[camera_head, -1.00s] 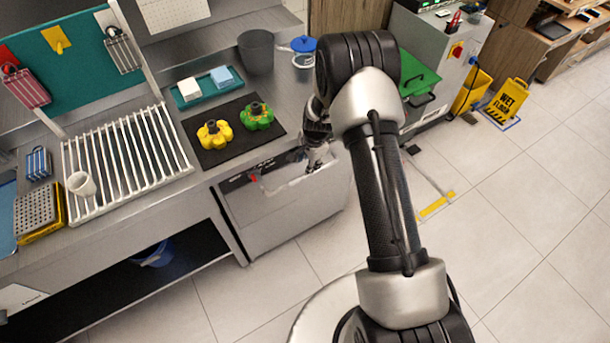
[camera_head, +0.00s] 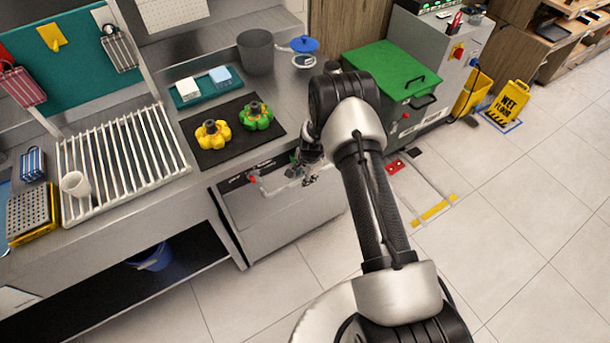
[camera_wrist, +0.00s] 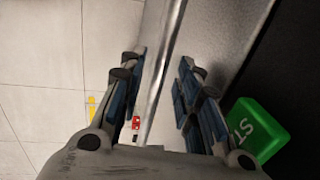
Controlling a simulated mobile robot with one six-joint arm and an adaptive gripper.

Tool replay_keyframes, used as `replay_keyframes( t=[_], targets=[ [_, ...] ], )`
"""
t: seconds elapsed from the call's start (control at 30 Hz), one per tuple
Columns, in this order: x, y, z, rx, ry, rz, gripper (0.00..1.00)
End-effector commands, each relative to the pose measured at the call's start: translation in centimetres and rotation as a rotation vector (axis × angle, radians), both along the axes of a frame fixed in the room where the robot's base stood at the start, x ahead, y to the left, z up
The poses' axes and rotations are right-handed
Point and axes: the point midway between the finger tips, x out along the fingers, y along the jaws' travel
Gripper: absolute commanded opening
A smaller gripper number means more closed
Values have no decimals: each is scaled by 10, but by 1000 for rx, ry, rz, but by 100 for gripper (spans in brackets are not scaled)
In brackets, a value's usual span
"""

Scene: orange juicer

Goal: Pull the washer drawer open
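The washer drawer (camera_head: 287,222) is a steel front under the counter, below a dark control strip, and looks shut. A pale handle bar runs along its top in the head view. My gripper (camera_head: 305,168) is at the right part of this bar. In the wrist view my gripper (camera_wrist: 160,98) is open, with its blue-padded fingers apart. A shiny steel bar or edge (camera_wrist: 163,75) runs lengthwise between them in the picture. I see no clear contact with either finger. A green button (camera_wrist: 258,128) lies right of the fingers on a dark panel.
Yellow and green pepper-shaped pieces (camera_head: 213,135) sit on a black mat (camera_head: 205,158) on the counter above. A green-lidded machine (camera_head: 415,105) stands to the right. The tiled floor (camera_head: 490,240) in front is clear.

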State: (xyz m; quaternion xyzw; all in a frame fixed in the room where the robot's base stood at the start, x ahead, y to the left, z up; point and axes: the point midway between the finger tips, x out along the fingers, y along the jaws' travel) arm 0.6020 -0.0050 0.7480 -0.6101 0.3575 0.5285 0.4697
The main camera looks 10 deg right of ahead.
Motion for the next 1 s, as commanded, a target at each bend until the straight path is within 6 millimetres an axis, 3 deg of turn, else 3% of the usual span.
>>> replay_keyframes(
  t=[0.4, 1.0],
  targets=[
    [0, 0, 0, 0, 0, 0, 0],
    [0, 0, 0, 0, 0, 0, 0]
  ],
)
